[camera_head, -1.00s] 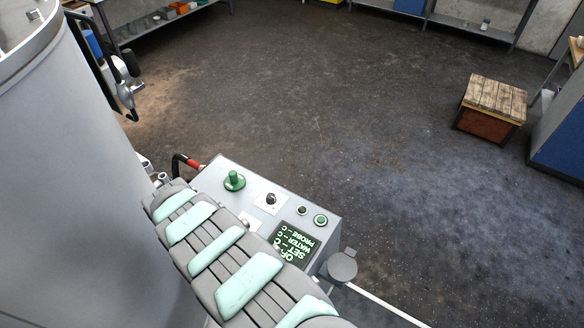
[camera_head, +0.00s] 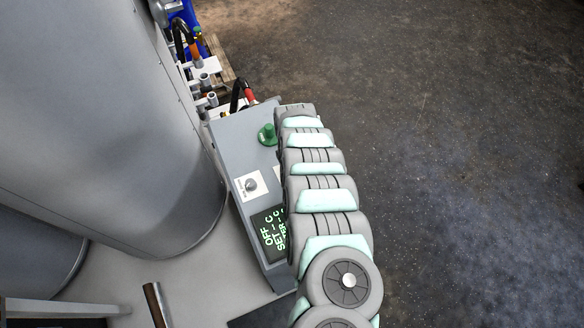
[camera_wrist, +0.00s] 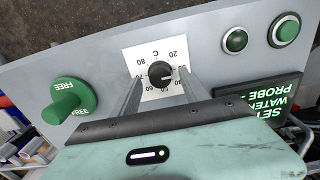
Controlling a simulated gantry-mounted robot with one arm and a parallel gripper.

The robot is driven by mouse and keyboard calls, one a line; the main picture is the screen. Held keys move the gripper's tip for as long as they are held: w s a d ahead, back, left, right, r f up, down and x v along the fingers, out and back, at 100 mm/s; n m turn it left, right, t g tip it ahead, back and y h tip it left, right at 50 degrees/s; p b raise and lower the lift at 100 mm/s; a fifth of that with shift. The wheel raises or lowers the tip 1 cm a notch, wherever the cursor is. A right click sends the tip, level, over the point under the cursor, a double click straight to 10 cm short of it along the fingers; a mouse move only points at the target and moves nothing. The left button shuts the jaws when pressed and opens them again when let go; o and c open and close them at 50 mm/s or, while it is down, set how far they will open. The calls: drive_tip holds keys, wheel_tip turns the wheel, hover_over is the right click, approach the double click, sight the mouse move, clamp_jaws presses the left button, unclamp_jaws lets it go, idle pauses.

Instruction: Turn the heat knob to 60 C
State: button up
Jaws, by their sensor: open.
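The heat knob (camera_wrist: 161,72) is a small black dial knob on a white plate (camera_wrist: 134,57) marked C, with upside-down numbers from 20 to 80. A light pointer mark on it faces roughly right; I cannot read its exact setting. My gripper (camera_wrist: 161,77) is open, with one finger on each side of the knob. I cannot tell whether either finger touches it. In the head view my arm hides the gripper and this knob.
The grey control box (camera_head: 234,148) carries a green handle (camera_head: 267,135), also left of the dial in the wrist view (camera_wrist: 68,98). A second switch (camera_head: 250,185) is nearer the large grey drum (camera_head: 100,110).

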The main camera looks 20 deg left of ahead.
drive_tip(key=shift+s+f, duration=0.15)
drive_tip(key=shift+f, duration=0.5)
drive_tip(key=shift+d, duration=0.1)
clamp_jaws()
